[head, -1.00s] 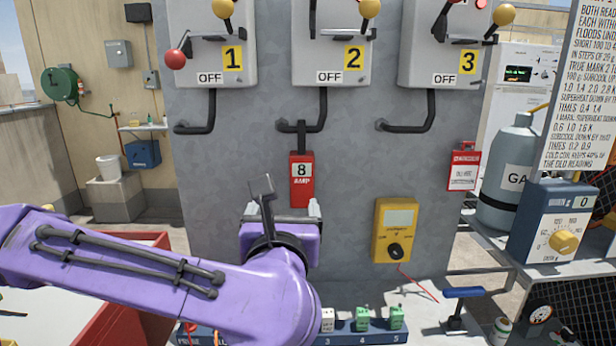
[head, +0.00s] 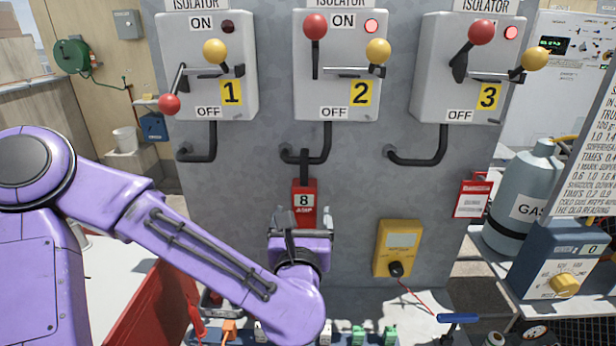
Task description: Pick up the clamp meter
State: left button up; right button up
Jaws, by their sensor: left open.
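The clamp meter appears to be the red device reading "8 AMP" (head: 304,198). It hangs upright on the grey panel, its dark upper end at the conduit below isolator 2. My left gripper (head: 301,221) is open, with one fingertip on each side of the meter's lower end in the picture. I cannot tell whether the fingers touch it. The gripper hides the meter's bottom. My right gripper is not in view.
A yellow meter (head: 397,242) with a red lead is right of my gripper. Isolator boxes 1 (head: 190,105), 2 (head: 325,105) and 3 (head: 440,105) with projecting levers are above. A red tag (head: 473,199) and a gas cylinder (head: 522,200) stand at right.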

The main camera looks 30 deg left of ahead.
aim_at(305, 198)
pick_arm(q)
jog(key=p+x, duration=0.3)
jog(key=x, duration=0.4)
jog(key=shift+d, duration=0.1)
jog(key=shift+w+f+p, duration=0.15)
jog(key=shift+w+p, duration=0.15)
jog(key=shift+w, duration=0.2)
jog(key=c, duration=1.3)
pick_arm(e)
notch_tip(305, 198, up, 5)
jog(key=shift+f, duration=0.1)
